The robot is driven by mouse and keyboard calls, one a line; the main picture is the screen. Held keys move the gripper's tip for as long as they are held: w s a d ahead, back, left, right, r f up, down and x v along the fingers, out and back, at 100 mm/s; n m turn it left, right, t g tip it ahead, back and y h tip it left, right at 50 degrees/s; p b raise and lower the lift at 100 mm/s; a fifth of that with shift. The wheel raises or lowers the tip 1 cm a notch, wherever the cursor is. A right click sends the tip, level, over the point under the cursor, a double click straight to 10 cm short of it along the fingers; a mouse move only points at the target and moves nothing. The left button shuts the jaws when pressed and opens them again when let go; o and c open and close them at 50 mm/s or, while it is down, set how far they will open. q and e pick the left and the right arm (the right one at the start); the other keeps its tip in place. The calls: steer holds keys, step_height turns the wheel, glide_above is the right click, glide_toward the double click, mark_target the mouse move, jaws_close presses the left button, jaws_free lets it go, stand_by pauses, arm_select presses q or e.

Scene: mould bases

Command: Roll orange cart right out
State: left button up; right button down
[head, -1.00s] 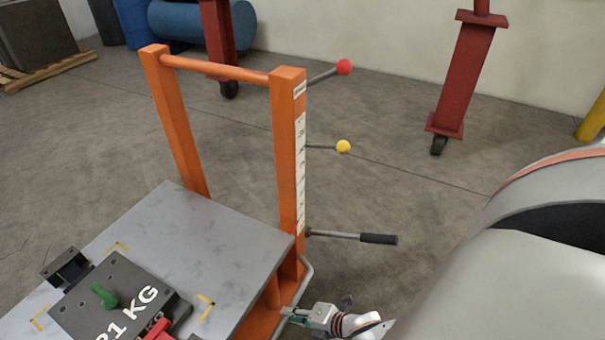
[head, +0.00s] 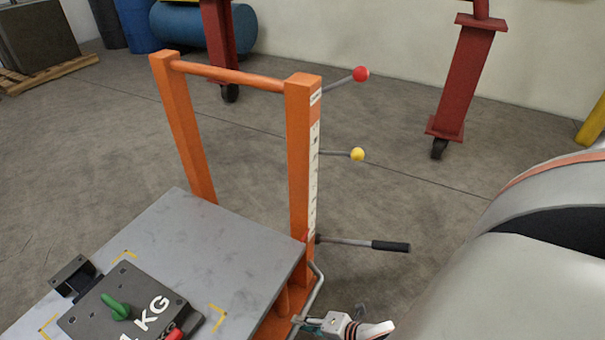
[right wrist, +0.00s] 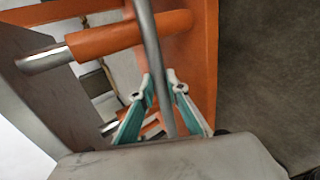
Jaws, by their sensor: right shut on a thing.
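The orange cart (head: 303,150) has two uprights joined by a top bar, and a grey platform (head: 215,235) in front of them. A bent grey metal rail (head: 318,285) runs down the cart's right side. My right gripper (head: 312,322) is at the lower part of this rail, at the bottom of the head view. In the right wrist view its teal-lined fingers (right wrist: 161,110) are shut on the grey rail (right wrist: 152,50), which passes between them. Orange cart parts (right wrist: 190,70) show behind. My left gripper is not in view.
A dark mould block with a green knob (head: 118,308) lies on the platform. Levers with a red ball (head: 361,74), a yellow ball (head: 357,154) and a black grip (head: 391,246) stick out right. Red wheeled posts (head: 462,80) stand behind. Floor right of the cart is clear.

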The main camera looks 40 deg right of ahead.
steer(key=shift+s+d+f, duration=0.1)
steer(key=shift+s+d, duration=0.2)
steer(key=shift+s, duration=0.45)
steer(key=shift+s+d+f, duration=0.15)
steer(key=shift+s+d, duration=0.1)
steer(key=shift+s, duration=0.45)
steer(key=shift+s+d+f, duration=0.1)
steer(key=shift+s+d, duration=0.2)
steer(key=shift+s, duration=0.45)
steer(key=c, duration=1.9)
jaws_free()
steer(key=shift+w, duration=0.1)
steer(key=shift+w+a+r, duration=0.1)
steer(key=shift+w+r, duration=0.05)
steer(key=shift+r, duration=0.1)
steer(key=v, duration=1.2)
steer(key=shift+w+r, duration=0.1)
steer(key=shift+w, duration=0.05)
